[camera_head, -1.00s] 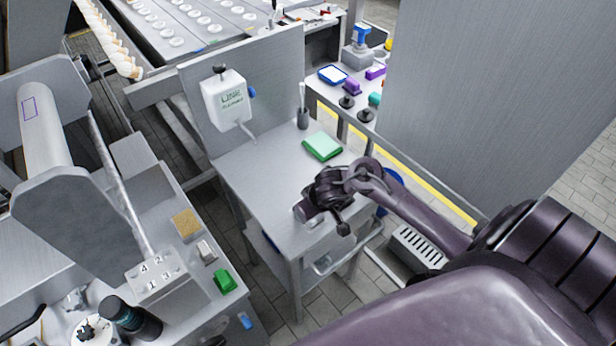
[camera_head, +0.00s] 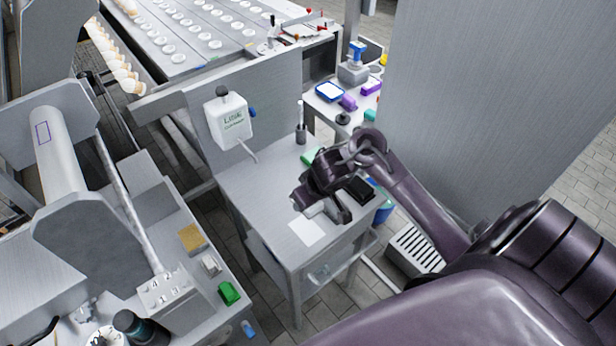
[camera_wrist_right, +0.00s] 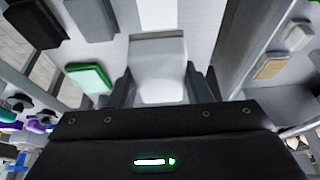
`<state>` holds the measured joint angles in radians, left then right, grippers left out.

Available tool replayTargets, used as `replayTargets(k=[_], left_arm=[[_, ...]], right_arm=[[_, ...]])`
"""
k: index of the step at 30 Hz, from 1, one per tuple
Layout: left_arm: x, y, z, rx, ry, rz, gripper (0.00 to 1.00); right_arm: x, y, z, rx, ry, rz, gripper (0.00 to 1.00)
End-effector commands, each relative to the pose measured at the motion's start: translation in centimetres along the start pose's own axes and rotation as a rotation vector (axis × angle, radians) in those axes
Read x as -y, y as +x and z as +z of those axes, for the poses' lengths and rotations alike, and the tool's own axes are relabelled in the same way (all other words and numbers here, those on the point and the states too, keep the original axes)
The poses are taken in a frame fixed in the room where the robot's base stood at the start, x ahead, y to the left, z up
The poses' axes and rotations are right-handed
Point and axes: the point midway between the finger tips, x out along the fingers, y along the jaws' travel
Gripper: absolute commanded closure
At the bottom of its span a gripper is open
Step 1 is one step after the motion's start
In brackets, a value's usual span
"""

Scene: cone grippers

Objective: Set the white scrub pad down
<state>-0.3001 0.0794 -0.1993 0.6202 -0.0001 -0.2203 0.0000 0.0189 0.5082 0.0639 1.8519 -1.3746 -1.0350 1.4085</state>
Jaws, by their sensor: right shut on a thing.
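The white scrub pad (camera_wrist_right: 158,72) is a pale block between the two fingers of my right gripper (camera_wrist_right: 160,88) in the right wrist view. In the head view my right gripper (camera_head: 318,212) is over the front part of the steel table (camera_head: 255,200), shut on the pad, which shows only as a small pale piece. A flat white patch (camera_head: 307,232) lies on the tabletop just in front of the gripper; it also shows beyond the pad in the wrist view (camera_wrist_right: 158,14). I cannot tell whether the held pad touches the table. My left gripper is not in view.
A green pad (camera_wrist_right: 90,78) and two dark pads (camera_wrist_right: 88,18) (camera_wrist_right: 32,22) lie on the table to one side. A dispenser (camera_head: 228,120) hangs on the back panel. A dark holder (camera_head: 301,133) stands at the back. The table's left part is clear.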

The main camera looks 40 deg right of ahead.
Motion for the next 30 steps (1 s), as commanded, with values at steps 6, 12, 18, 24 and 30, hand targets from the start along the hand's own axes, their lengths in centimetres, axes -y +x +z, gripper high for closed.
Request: replayTargets(k=[6,12,18,24,30], left_arm=[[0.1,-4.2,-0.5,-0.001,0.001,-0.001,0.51],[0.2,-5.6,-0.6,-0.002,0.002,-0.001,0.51],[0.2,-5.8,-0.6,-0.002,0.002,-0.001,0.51],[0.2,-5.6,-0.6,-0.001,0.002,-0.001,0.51],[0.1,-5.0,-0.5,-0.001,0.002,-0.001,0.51]], right_arm=[[-0.1,-5.3,-2.2,0.000,-0.003,0.003,0.77],[0.0,-7.0,-2.9,0.001,-0.001,0.001,0.77],[0.0,-7.2,-3.0,0.002,0.000,-0.001,0.77],[0.3,-7.3,-3.4,-0.002,-0.007,0.000,0.77],[1.9,-7.6,-5.1,-0.005,-0.032,-0.003,0.77]])
